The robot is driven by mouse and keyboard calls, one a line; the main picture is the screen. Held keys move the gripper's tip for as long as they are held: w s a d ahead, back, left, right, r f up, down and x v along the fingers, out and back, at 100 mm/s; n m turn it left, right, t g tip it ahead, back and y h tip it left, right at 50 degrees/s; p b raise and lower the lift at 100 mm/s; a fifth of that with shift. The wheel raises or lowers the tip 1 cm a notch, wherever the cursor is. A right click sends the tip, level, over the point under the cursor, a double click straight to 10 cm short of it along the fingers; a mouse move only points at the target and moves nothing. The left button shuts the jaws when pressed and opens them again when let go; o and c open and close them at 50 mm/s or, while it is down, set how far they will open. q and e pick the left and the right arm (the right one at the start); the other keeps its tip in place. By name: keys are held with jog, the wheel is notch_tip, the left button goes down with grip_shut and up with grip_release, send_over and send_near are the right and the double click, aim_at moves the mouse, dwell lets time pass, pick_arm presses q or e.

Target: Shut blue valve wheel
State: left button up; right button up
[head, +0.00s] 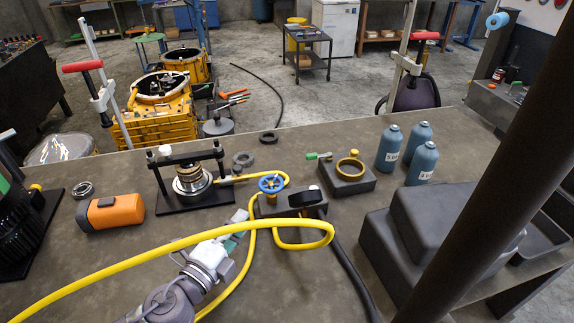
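The blue valve wheel (272,184) sits on a brass fitting on a small dark block (264,207) near the middle of the bench. A yellow hose (150,258) runs past the wheel and loops across the front of it. My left gripper (240,222) comes up from the bottom left. It is just below and left of the wheel in the picture, apart from it. The yellow hose crosses in front of the gripper and hides part of its fingers, so I cannot tell how far they are spread. My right gripper is not in view.
A black press frame (184,205) holding a metal part stands left of the wheel. An orange box (110,212) lies farther left. A dark block with a brass ring (350,170), several blue-grey bottles (389,147) and dark stacked cases (425,225) are to the right.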

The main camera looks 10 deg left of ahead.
aim_at(278, 176)
pick_arm(q)
jog(key=p+x, duration=0.1)
jog(key=x, duration=0.2)
jog(key=shift+w+d+r+p, duration=0.1)
jog(key=shift+w+r+p, duration=0.05)
jog(key=shift+r+p, duration=0.25)
jog(key=x, duration=0.3)
jog(key=p+x, duration=0.1)
jog(key=x, duration=0.2)
jog(key=p+x, duration=0.1)
jog(key=x, duration=0.2)
jog(key=shift+w+d+f, duration=0.1)
jog(key=shift+w+f, duration=0.1)
jog(key=shift+f, duration=0.1)
jog(key=shift+w+d, duration=0.1)
jog(key=shift+w, duration=0.25)
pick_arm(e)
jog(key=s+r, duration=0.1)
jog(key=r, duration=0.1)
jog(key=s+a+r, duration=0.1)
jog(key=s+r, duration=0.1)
pick_arm(q)
grip_shut()
